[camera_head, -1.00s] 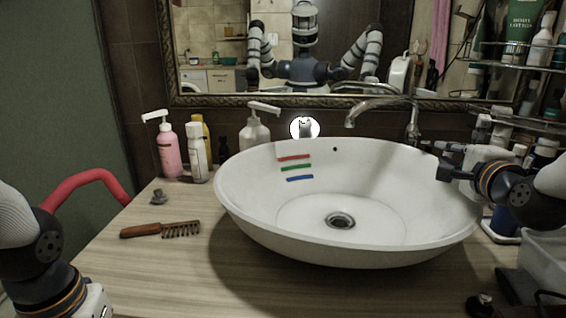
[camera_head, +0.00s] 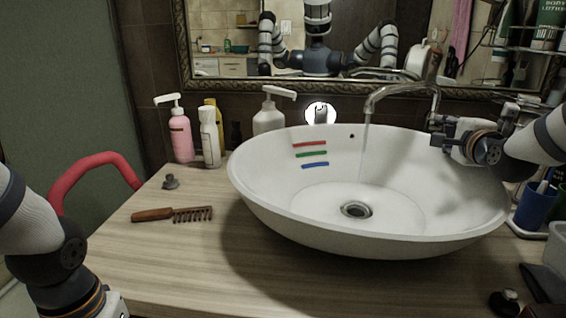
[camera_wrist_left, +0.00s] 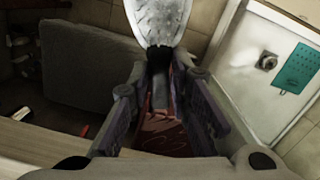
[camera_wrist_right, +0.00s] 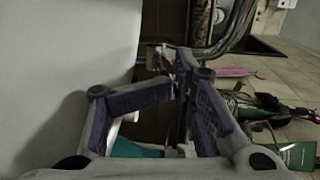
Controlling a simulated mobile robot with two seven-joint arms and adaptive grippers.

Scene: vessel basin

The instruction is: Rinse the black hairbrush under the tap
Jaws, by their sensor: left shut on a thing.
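In the left wrist view my left gripper (camera_wrist_left: 162,95) is shut on the hairbrush (camera_wrist_left: 158,60). Its black neck is between the fingers, and a pale, shiny oval part extends past the tips. The left fingers and the brush are outside the head view. The tap (camera_head: 402,90) arches over the white basin (camera_head: 290,215), and a thin stream of water (camera_head: 366,135) falls from its spout. My right gripper (camera_head: 438,132) is beside the tap's base at the right rim. In the right wrist view its fingertips (camera_wrist_right: 179,82) come together with nothing seen between them.
A brown comb (camera_head: 175,214) and a small dark stopper (camera_head: 170,182) lie on the counter left of the basin. Bottles, including a pink one (camera_head: 180,138), stand behind. A blue cup (camera_head: 537,205) is at the right.

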